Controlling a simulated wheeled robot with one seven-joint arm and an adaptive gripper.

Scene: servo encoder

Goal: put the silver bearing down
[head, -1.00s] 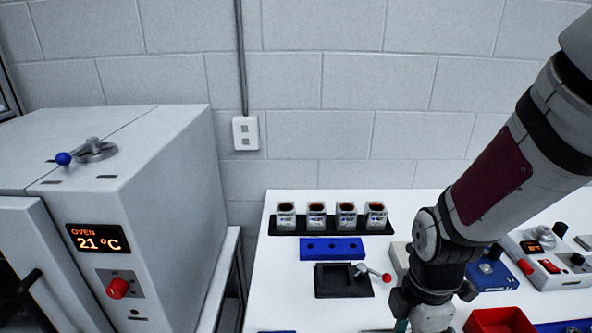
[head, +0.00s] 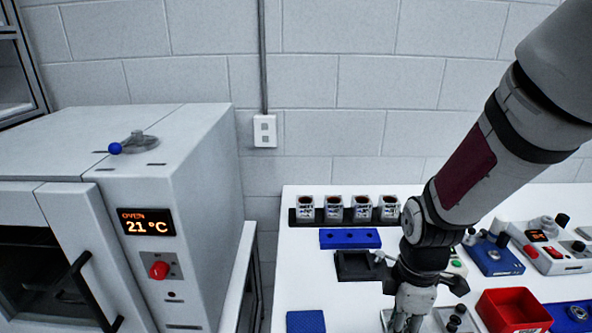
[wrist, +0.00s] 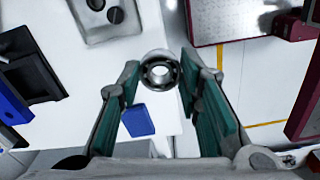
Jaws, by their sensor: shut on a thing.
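The silver bearing (wrist: 160,70) is a shiny ring with a dark inner race, held between the fingertips of my gripper (wrist: 158,74) in the wrist view. The gripper is shut on it, and white table shows beneath. In the head view my gripper (head: 403,322) is at the bottom edge, partly cut off, and I cannot make out the bearing there.
A blue pad (head: 306,321) lies front left on the white table (head: 350,310). A black fixture (head: 358,266), a blue block with holes (head: 350,238) and a rack of several cups (head: 347,209) stand behind. A red bin (head: 513,311) is at right. The oven (head: 200,200) stands left.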

